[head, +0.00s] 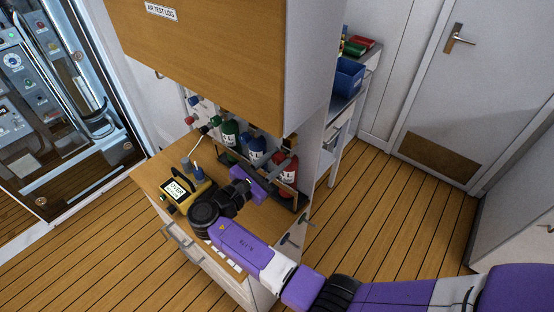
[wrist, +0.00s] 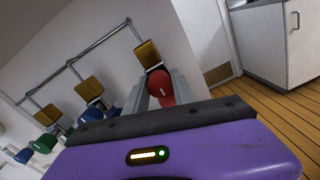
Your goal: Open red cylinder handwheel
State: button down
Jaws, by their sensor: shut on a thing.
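The red cylinder (head: 289,176) stands upright at the right end of a row in a rack on the wooden counter. Its red handwheel (wrist: 159,82) shows in the wrist view between the grey fingers of my gripper (wrist: 162,88). The fingers are closed against it from both sides. The part of the cylinder low between the fingers is partly hidden by my gripper's body.
A blue cylinder (head: 256,148) and a green cylinder (head: 230,132) stand to the left in the row. A yellow device (head: 178,192) with a screen sits on the counter. A large wooden cabinet (head: 205,45) overhangs the row. Open floor (head: 370,220) lies to the right.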

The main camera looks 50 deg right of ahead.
jog(key=shift+a+f+n, duration=0.1)
jog(key=shift+n, duration=0.7)
jog(key=c, duration=1.1)
grip_release()
jog(key=shift+a+b, duration=1.1)
jog(key=shift+a, duration=2.8)
